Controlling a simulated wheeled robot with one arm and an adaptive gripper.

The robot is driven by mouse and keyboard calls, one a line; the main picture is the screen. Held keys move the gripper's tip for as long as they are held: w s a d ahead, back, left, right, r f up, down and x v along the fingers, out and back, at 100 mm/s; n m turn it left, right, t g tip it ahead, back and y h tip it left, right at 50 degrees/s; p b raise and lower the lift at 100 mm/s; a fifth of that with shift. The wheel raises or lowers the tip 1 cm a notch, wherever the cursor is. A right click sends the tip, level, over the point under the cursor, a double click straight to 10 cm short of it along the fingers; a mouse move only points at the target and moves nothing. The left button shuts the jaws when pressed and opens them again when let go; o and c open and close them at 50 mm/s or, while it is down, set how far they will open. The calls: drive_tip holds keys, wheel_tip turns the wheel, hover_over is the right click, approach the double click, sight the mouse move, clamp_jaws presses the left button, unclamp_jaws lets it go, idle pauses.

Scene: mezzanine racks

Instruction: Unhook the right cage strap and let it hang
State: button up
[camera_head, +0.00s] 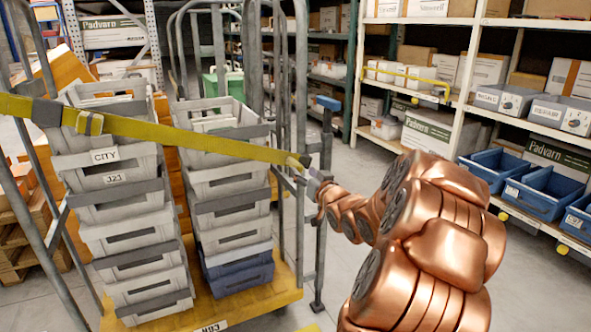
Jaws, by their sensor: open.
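The yellow cage strap (215,145) runs taut across the front of the roll cage (280,110), from the left frame to the right side. A buckle (90,123) sits on it near the left. Its right end reaches the cage's right-hand posts, where a small dark end fitting shows. My gripper (307,174) is right at this end, beside the post, with its copper arm coming from the lower right. The jaws are open. They are small and partly merged with the strap end, so I cannot tell whether they touch it.
Two stacks of grey crates (122,240) stand on the cage's yellow base (250,305). Shelving with blue bins (540,197) and cartons stands at the right. Wooden pallets (30,235) are at the left. Bare floor (345,270) lies between the cage and the shelving.

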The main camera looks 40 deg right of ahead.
sight(296, 166)
drive_tip(key=shift+x, duration=2.9)
clamp_jaws()
